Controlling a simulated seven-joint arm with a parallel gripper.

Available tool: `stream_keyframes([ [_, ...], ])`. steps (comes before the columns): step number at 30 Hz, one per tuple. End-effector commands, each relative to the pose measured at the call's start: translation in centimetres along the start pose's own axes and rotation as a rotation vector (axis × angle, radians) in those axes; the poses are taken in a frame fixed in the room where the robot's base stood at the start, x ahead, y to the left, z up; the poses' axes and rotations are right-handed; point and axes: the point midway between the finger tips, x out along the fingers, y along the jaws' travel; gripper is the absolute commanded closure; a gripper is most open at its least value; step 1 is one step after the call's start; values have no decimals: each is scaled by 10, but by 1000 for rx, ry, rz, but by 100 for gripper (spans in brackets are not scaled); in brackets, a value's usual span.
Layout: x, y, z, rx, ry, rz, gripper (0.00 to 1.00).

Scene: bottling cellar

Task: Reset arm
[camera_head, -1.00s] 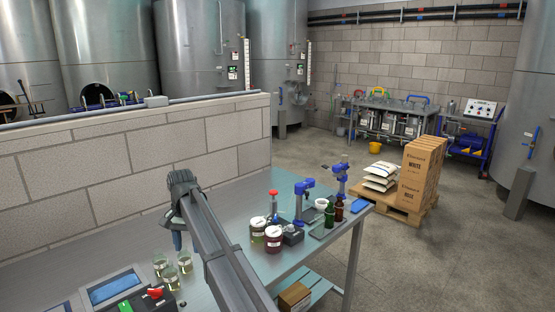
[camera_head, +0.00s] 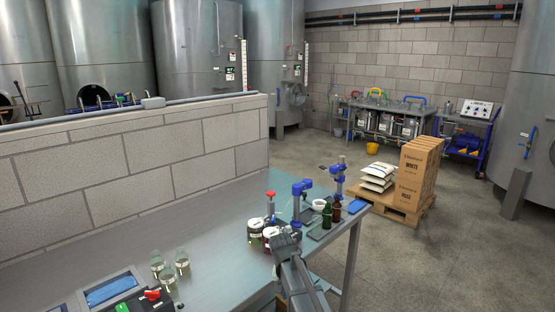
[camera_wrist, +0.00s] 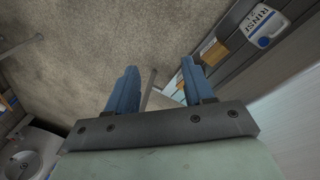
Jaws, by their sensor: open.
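My arm reaches up from the lower edge of the head view, with its wrist in front of the jars near the bench's right end. The fingers are hidden in the head view. In the wrist view my gripper (camera_wrist: 158,85) shows two blue fingers wide apart, with nothing between them. Behind the fingers are the bare floor and a thin grey post.
The steel bench (camera_head: 215,225) carries glass beakers (camera_head: 170,264) at left. Dark jars (camera_head: 255,230), blue-topped bench devices (camera_head: 301,189) and bottles (camera_head: 327,216) stand near my wrist. A block wall (camera_head: 140,160) runs behind. A pallet with boxes (camera_head: 418,170) stands on the floor at right.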

Motion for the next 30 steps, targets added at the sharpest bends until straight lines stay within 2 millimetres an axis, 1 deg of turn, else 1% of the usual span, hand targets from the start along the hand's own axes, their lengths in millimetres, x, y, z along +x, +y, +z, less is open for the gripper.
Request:
stream_keyframes([
  [1,19,4,11,-6,-21,2,48],
  [3,43,8,22,-15,-45,2,48],
  [8,94,17,51,-38,-102,-1,48],
  [9,106,19,59,-43,-116,-1,48],
  [14,153,29,93,-62,-173,-8,48],
  [15,164,32,102,-68,-188,-10,48],
  [20,206,42,140,-84,-245,-18,48],
  [24,239,51,176,-97,-295,-29,48],
  [29,272,61,220,-111,-351,-42,48],
  [30,280,63,231,-114,-365,-46,48],
])
